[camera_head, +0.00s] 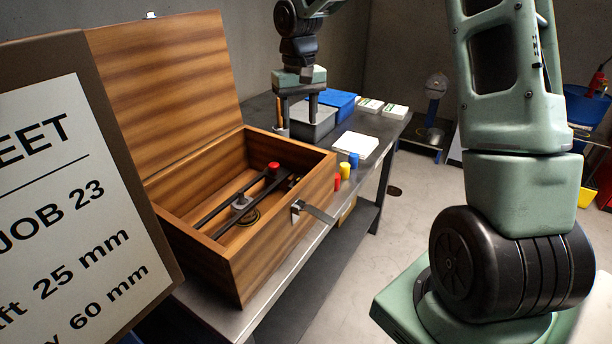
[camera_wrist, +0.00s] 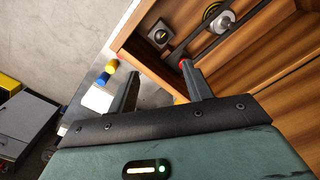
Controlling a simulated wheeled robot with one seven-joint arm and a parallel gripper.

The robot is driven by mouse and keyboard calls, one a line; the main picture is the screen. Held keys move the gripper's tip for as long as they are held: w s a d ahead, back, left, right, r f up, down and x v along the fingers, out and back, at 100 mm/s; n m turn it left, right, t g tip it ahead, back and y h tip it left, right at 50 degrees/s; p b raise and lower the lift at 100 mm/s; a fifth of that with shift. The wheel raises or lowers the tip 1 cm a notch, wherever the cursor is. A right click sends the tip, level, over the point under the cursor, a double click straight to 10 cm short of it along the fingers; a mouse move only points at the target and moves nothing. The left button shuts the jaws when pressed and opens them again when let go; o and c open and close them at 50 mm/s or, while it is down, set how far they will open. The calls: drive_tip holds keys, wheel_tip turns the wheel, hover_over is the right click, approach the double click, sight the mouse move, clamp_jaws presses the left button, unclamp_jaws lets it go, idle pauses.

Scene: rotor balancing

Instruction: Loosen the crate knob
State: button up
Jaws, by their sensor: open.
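The wooden crate (camera_head: 215,262) stands on the bench with its lid raised. Inside, a red knob (camera_head: 274,166) sits at the far end of a dark bar (camera_head: 262,183). A grey hub-like piece (camera_head: 240,202) sits on the bars near the crate's middle. My gripper (camera_head: 298,116) is open and empty, above the bench beyond the crate's far side. In the wrist view my gripper (camera_wrist: 160,76) shows both fingers apart, and the red knob (camera_wrist: 184,63) appears just past the tip of the right finger, partly hidden by it.
A metal latch (camera_head: 313,211) sticks out from the crate's front. Red, yellow (camera_head: 345,170) and blue small cylinders stand beside the crate, near a white block (camera_head: 355,145). Grey (camera_head: 312,125) and blue bins are behind. A job sheet board (camera_head: 70,200) fills the left.

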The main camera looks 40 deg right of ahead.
sight(300, 178)
wheel_tip(300, 178, down, 17)
drive_tip(key=shift+a+r+p, duration=0.1)
drive_tip(key=shift+p, duration=0.8)
drive_tip(key=shift+c, duration=0.2)
drive_tip(key=c, duration=0.9)
